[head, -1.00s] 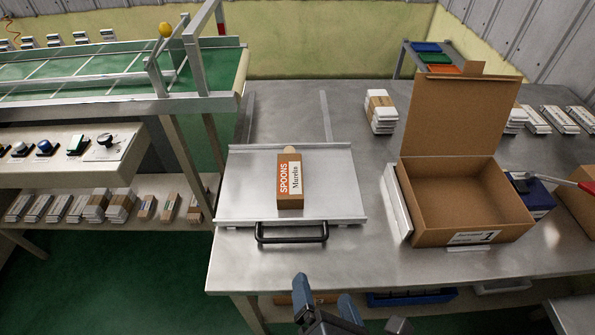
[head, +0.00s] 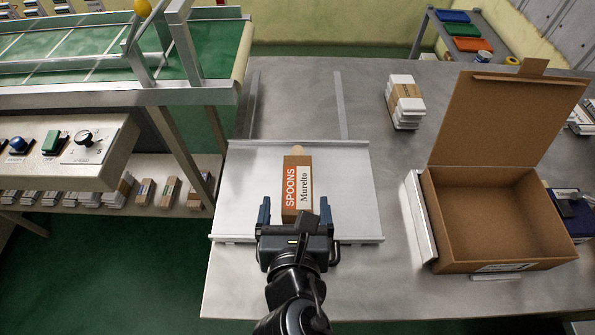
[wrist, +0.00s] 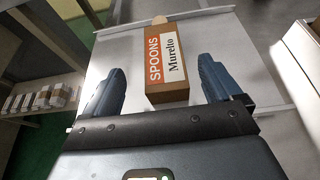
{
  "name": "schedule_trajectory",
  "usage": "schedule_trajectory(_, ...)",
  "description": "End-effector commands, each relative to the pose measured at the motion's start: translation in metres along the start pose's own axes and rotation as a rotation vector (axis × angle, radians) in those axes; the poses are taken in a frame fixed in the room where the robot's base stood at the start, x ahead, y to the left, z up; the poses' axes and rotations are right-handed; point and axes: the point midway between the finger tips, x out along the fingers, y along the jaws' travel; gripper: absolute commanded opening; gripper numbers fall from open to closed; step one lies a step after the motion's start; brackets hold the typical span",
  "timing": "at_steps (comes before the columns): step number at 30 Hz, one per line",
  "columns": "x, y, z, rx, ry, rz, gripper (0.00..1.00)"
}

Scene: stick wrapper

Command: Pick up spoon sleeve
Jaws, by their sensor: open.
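The spoon sleeve (head: 298,180) is a brown and orange box with a white label reading "SPOONS" and "Murelto". It lies on the pale metal tray (head: 237,190) on the steel table. My gripper (head: 297,207) is open, its two blue fingers to the left and right of the sleeve's near end. In the wrist view the sleeve (wrist: 167,62) shows between the fingertips (wrist: 160,76), with a gap on each side. A light rounded tip sticks out of its far end. I cannot tell how high the fingers are above the tray.
An open cardboard box (head: 497,267) stands to the right, with a white strip (head: 420,217) against its left side. A wrapped stack (head: 405,101) lies behind. A control panel (head: 60,150) and a green conveyor (head: 70,67) are at left.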

Motion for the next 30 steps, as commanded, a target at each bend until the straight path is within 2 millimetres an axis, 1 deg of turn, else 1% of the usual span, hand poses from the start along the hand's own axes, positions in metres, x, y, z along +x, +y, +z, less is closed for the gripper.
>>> schedule_trajectory(1,0.006,-0.001,0.001,0.001,-0.001,-0.002,0.92)
schedule_trajectory(7,0.026,-0.002,-0.001,0.002,0.0,-0.001,0.92)
schedule_trajectory(12,0.052,-0.004,-0.003,0.003,-0.001,0.0,0.92)
schedule_trajectory(15,0.062,-0.004,-0.003,0.003,0.0,0.0,0.92)
schedule_trajectory(18,0.066,-0.004,-0.003,0.003,0.0,0.001,0.92)
schedule_trajectory(24,0.067,-0.004,-0.003,0.003,0.0,0.001,0.92)
schedule_trajectory(26,0.067,-0.004,-0.003,0.003,0.0,0.001,0.87)
schedule_trajectory(30,0.066,-0.004,-0.003,0.003,0.0,0.001,0.73)
